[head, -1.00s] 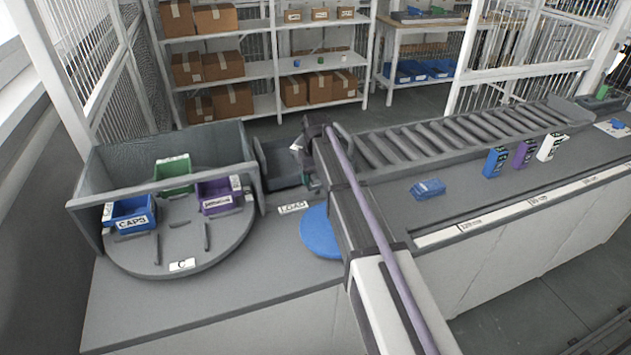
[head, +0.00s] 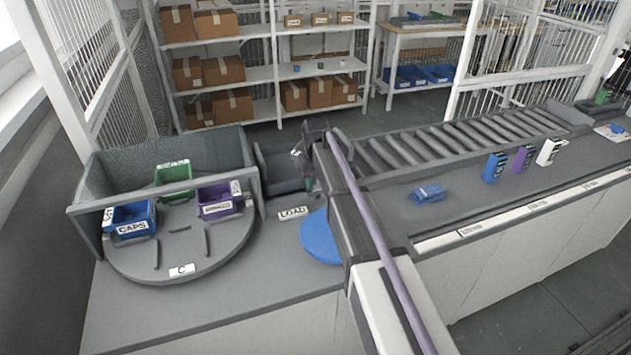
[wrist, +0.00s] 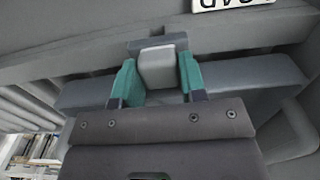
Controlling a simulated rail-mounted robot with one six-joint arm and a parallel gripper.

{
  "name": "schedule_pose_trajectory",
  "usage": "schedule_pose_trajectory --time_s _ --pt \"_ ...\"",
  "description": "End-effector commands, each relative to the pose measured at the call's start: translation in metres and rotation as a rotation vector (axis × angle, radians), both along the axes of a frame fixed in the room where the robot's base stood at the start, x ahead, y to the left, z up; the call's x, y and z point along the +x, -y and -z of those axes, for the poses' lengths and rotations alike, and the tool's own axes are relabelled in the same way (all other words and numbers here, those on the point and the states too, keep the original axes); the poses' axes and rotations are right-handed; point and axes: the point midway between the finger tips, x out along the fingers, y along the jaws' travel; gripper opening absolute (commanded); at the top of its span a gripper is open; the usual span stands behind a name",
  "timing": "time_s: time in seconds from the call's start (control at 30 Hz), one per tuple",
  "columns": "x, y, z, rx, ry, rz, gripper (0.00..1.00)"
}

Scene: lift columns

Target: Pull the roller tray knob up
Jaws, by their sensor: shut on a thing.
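The roller tray knob (wrist: 157,68) is a pale grey block in the middle of the wrist view. My gripper (wrist: 158,78) has its green fingertips closed on the knob's left and right sides. Behind it lies the wide grey body of the roller tray (wrist: 240,72). In the head view the dark grey tray (head: 277,165) sits between the turntable and the roller conveyor. There, a green bit of my gripper (head: 312,184) shows at the tray's right side, and my arm hides the knob.
A turntable (head: 180,262) with blue, green and purple bins stands left, walled behind. A LOAD label (head: 293,212) and a blue disc (head: 319,240) lie in front of the tray. The roller conveyor (head: 450,140) runs right; a blue packet (head: 428,194) and several upright boxes stand before it.

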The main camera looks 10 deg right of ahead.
Motion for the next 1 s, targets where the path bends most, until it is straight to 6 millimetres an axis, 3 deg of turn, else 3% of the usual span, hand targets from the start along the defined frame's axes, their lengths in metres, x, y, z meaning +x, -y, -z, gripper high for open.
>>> schedule_pose_trajectory --time_s 0.5,0.7,0.73,1.0 --pt "0.0 0.0 -0.018 0.0 0.0 0.0 0.23" --pt "0.0 0.0 -0.015 0.0 0.0 0.0 0.23" --pt "0.0 0.0 -0.015 0.0 0.0 0.0 0.4" --pt "0.0 0.0 -0.015 0.0 0.0 0.0 0.64"
